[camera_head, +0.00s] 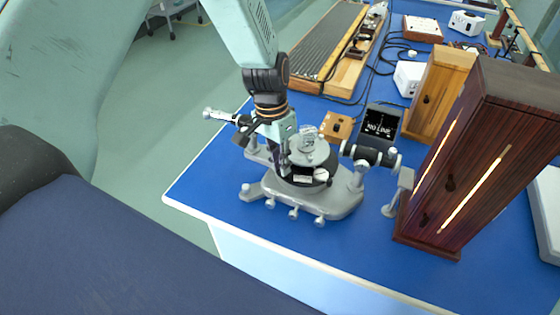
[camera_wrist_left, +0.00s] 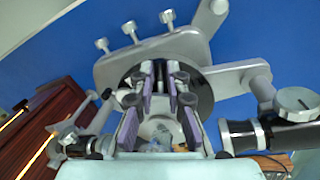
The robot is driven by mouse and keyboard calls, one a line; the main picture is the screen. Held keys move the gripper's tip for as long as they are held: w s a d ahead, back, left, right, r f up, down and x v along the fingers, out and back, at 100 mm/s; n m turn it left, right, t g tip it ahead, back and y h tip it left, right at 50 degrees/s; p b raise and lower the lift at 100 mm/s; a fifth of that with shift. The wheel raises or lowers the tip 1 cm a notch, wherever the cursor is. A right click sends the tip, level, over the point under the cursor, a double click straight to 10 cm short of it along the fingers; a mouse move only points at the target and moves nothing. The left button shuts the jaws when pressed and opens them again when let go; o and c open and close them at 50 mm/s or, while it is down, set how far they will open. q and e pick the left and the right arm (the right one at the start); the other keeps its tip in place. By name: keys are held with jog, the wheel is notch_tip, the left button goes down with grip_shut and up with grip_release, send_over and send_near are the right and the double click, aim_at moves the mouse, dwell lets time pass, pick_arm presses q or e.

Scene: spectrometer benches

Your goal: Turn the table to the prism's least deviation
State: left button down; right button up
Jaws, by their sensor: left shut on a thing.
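The spectrometer (camera_head: 318,200) stands on the blue bench top, with a grey base and a black disc. Its small round grey table (camera_head: 310,154) carries a clear prism (camera_head: 307,138). The wrist view shows the black disc (camera_wrist_left: 200,98) and a clear shape that looks like the prism (camera_wrist_left: 158,131). My left gripper (camera_head: 283,172) reaches down at the table's left side. In the wrist view its fingers (camera_wrist_left: 160,72) are close together over the disc, shut on part of the table; the gripped part is mostly hidden. A small screen (camera_head: 380,125) reads "NO LINE". My right gripper is not in view.
A black-and-silver tube (camera_head: 370,155) points toward a tall dark wooden box (camera_head: 480,155) with glowing slits. Another tube (camera_head: 222,117) sticks out left, partly behind my arm. A lighter wooden box (camera_head: 438,95) and cables stand behind. The bench's front left corner is clear.

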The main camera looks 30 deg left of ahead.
pick_arm(q)
jog(key=shift+f, duration=0.1)
jog(key=shift+a, duration=0.1)
dwell(0.4)
jog(key=shift+w+a+m+p, duration=0.3)
jog(key=shift+a+m, duration=0.25)
jog(key=shift+m, duration=0.35)
jog(key=shift+w+a+m+g, duration=0.3)
jog(key=shift+a+m, duration=0.35)
jog(key=shift+m, duration=0.35)
jog(key=c, duration=1.7)
grip_release()
jog(key=o, duration=0.3)
jog(key=shift+w, duration=0.2)
jog(key=shift+o, duration=0.2)
